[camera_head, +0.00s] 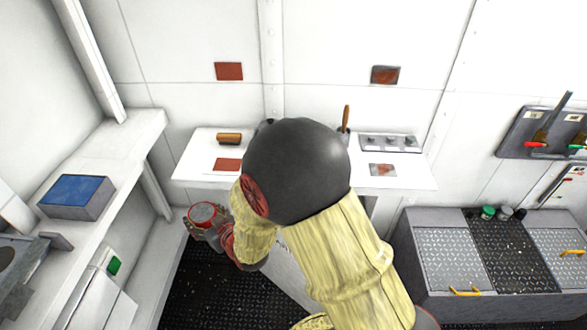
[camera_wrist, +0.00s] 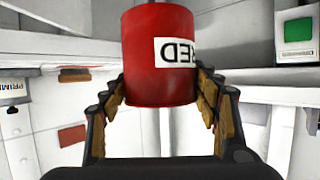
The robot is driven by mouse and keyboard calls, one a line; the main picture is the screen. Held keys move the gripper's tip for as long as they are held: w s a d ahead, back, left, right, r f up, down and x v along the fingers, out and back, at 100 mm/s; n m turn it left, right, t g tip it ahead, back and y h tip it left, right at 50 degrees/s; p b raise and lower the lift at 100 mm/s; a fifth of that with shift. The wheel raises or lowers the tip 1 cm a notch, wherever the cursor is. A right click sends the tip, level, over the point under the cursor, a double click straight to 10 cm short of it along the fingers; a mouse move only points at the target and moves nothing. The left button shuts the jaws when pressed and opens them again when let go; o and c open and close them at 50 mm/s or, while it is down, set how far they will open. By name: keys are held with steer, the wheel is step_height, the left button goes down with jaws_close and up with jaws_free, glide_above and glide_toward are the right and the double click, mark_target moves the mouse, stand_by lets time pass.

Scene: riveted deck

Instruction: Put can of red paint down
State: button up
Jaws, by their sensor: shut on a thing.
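The can of red paint (camera_wrist: 150,80) is a red cylinder with a white label whose letters "RED" appear upside down in the wrist view. My gripper (camera_wrist: 160,95) is shut on it, with its wood-padded fingers on both sides of the can. In the head view the can (camera_head: 203,214) shows its red top at the lower left of my arm. My gripper (camera_head: 208,226) holds it beside the white table, over the dark floor. The can looks about upright. My arm hides part of the table.
The white table (camera_head: 195,165) carries a wooden-looking block (camera_head: 229,139), a red patch (camera_head: 227,165) and a grey switch panel (camera_head: 388,143). A left shelf holds a blue-topped box (camera_head: 75,196). Grey lidded bins (camera_head: 445,262) stand at right. Dark textured floor (camera_head: 205,285) is open below the can.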

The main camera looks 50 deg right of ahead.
steer(key=s+d+r+m+h+p, duration=0.1)
steer(key=s+d+r+p, duration=0.3)
steer(key=d+r+p, duration=0.55)
steer(key=s+d+r+m+h+p, duration=0.1)
steer(key=s+d+r+p, duration=0.2)
steer(key=d+r+p, duration=0.7)
steer(key=shift+w+d+f+b, duration=1)
steer(key=shift+w+d+f, duration=0.65)
steer(key=shift+d+f, duration=0.75)
steer(key=shift+w+d+f+b, duration=1.05)
steer(key=shift+w+d+f, duration=0.7)
steer(key=shift+f, duration=1.2)
steer(key=shift+w+d+f+b, duration=1)
steer(key=shift+w+d+f, duration=0.55)
steer(key=shift+d+f, duration=0.85)
steer(key=shift+a+f, duration=0.25)
steer(key=shift+f, duration=0.05)
steer(key=shift+f, duration=0.15)
steer(key=o, duration=1.6)
steer(key=shift+c, duration=0.2)
